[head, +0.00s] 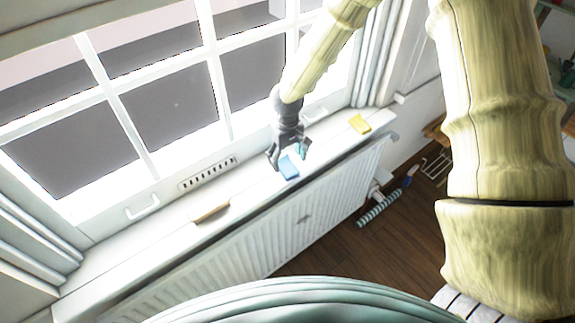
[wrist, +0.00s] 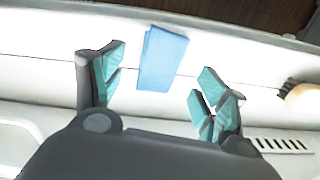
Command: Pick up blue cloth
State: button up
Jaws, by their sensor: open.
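The blue cloth (head: 289,167) is a small, flat, folded rectangle lying on the white windowsill. In the wrist view the blue cloth (wrist: 162,58) lies just beyond my gripper's fingertips, in line with the gap between them and nearer the left finger. My gripper (head: 287,160) is right beside the cloth in the head view, over the sill. In the wrist view my gripper (wrist: 158,78) has its teal finger pads spread wide, with nothing between them. I cannot tell its exact height above the sill.
A yellow folded piece (head: 360,124) lies on the windowsill (head: 150,246) to the right, and a brown-edged object (head: 211,212) to the left. The window (head: 172,108) is behind the sill. A white radiator (head: 235,246) hangs below it. A striped roll (head: 380,211) is near the wooden floor.

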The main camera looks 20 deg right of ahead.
aim_at(288, 164)
jog(key=shift+f+p, duration=0.7)
jog(key=shift+f, duration=1.1)
jog(key=c, duration=1)
